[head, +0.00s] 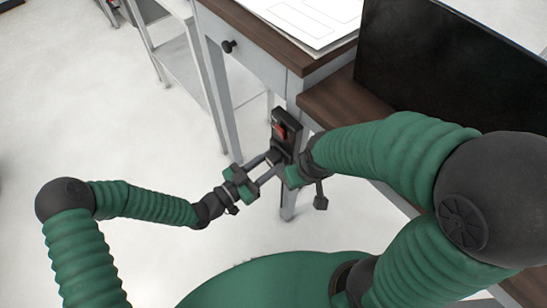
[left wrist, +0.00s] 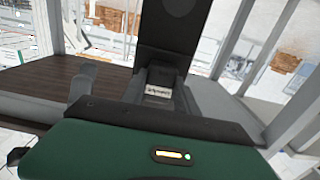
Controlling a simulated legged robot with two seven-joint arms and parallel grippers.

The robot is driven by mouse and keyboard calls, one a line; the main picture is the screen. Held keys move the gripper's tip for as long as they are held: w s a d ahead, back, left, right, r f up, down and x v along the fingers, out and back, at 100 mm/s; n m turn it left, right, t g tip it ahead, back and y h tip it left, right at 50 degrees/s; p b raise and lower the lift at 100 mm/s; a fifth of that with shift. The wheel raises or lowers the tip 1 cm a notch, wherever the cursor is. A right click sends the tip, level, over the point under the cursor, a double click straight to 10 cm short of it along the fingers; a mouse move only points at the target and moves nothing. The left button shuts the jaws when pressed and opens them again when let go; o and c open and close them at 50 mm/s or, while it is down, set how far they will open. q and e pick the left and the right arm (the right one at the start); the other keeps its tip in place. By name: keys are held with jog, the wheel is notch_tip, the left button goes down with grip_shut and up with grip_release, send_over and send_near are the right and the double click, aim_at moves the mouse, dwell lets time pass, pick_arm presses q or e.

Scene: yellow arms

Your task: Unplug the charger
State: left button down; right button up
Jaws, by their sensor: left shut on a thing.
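A black block with a red part (head: 284,129) stands out in front of the desk leg in the head view. It seems to be the socket strip, and it also shows as a dark slab in the left wrist view (left wrist: 168,32). My left gripper (head: 267,166) is shut at the lower end of this block. In the left wrist view, a small dark piece with a white printed label (left wrist: 158,90), likely the charger, sits between the fingers, against the slab. My right arm's end (head: 308,160) is close beside the block; its fingers are largely hidden and their state is unclear.
A grey desk with a brown top (head: 275,42) and a drawer stands behind, with papers (head: 315,22) on it. A lower brown surface holds a large black panel (head: 440,75) at the right. A metal trolley (head: 172,65) stands at the back. The pale floor at left is clear.

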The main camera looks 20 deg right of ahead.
aim_at(270, 163)
pick_arm(q)
jog(key=shift+a, duration=0.2)
jog(key=shift+p+v, duration=0.45)
jog(key=shift+v, duration=2.4)
jog(key=c, duration=0.9)
grip_release()
jog(key=shift+o, duration=0.2)
jog(key=p+v, duration=0.2)
jog(key=v, duration=1.5)
